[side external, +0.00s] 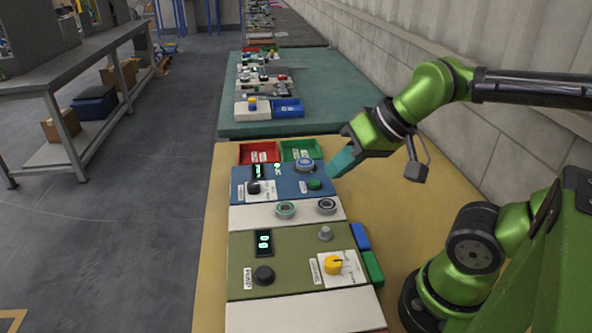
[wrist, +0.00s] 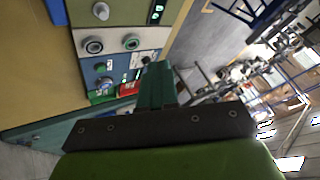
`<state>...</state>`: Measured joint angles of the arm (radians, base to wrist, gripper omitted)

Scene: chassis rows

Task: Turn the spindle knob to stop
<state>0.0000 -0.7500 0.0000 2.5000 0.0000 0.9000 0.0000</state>
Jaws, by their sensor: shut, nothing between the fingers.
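I cannot read which knob is marked spindle. A black knob (side external: 254,188) sits on a white plate on the blue panel (side external: 238,181), beside a small lit display (side external: 258,172). A yellow knob (side external: 333,265) sits on a white plate on the olive panel (side external: 290,288), and a black knob (side external: 263,275) stands beside a label reading PUMP. My gripper (side external: 334,175) is shut and empty, with its teal fingers at the blue panel's right edge in the side view. The fingers (wrist: 155,65) cover part of the panel in the wrist view.
A green button (side external: 315,184) and a grey-blue round control (side external: 305,165) lie near my fingertips. Two ring-shaped controls, left (side external: 285,209) and right (side external: 326,206), sit on the white strip. Red (side external: 259,152) and green (side external: 300,149) trays stand behind.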

